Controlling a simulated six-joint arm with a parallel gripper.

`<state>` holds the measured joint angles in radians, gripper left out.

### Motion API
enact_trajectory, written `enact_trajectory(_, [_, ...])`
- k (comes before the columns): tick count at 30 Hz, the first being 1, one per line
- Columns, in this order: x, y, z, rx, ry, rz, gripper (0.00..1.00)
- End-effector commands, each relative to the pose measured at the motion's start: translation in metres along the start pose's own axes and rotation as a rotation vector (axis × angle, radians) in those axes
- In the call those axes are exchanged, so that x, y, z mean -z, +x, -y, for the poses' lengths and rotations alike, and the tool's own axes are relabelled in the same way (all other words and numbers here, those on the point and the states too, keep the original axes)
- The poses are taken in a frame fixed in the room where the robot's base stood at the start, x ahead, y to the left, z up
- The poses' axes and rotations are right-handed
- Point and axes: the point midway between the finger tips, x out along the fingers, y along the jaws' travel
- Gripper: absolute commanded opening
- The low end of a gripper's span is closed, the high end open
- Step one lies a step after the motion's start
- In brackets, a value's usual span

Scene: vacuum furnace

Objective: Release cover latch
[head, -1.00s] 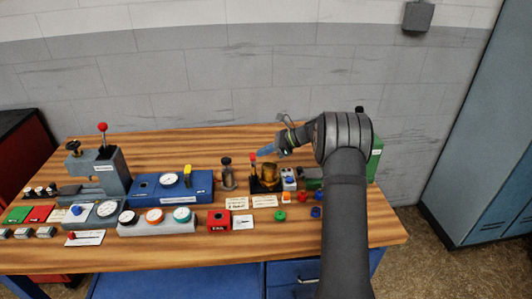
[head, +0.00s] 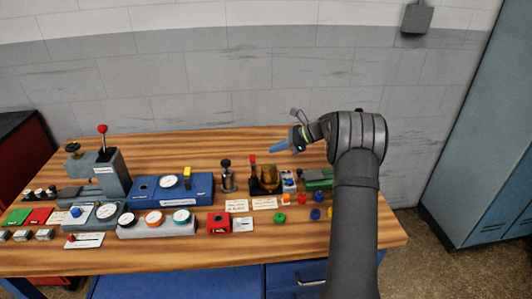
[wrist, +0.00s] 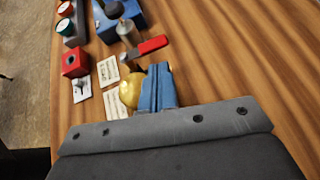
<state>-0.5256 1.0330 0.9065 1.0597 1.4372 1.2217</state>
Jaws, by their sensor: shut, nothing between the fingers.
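A brass dome-shaped cover (head: 269,178) stands on a dark base at the right of the bench. An upright lever with a red handle (head: 253,161) rises at its left side. No label names the latch, so I cannot tell for sure that this lever is it. My gripper (head: 275,149), with blue fingers, is shut and empty, above and behind the dome. In the wrist view the fingers (wrist: 159,76) hide part of the dome (wrist: 130,92). The red handle (wrist: 152,45) shows beyond the fingertips, apart from them.
A dark-topped metal post (head: 227,177) stands left of the lever. A blue box with a gauge (head: 198,189) is farther left. Labels, a red block (head: 219,222) and small coloured caps lie in front. A green block (head: 319,180) stands to the right. The back of the bench is clear.

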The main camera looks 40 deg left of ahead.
Motion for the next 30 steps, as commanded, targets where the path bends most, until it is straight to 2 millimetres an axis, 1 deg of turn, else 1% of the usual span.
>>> enact_trajectory(1, [0.000,-0.015,0.001,0.004,0.000,0.000,0.00])
enact_trajectory(3, [0.000,-0.033,0.001,0.005,0.000,0.000,0.00])
enact_trajectory(9, [0.000,-0.079,0.001,0.003,-0.001,0.000,0.00])
enact_trajectory(12, [0.000,-0.097,0.000,0.002,0.000,0.000,0.00])
enact_trajectory(15, [0.000,-0.109,0.001,0.002,0.000,0.000,0.00])
enact_trajectory(21, [0.000,-0.119,0.000,0.000,0.000,0.000,0.00])
enact_trajectory(30, [0.000,-0.119,0.000,0.000,0.000,0.000,0.00])
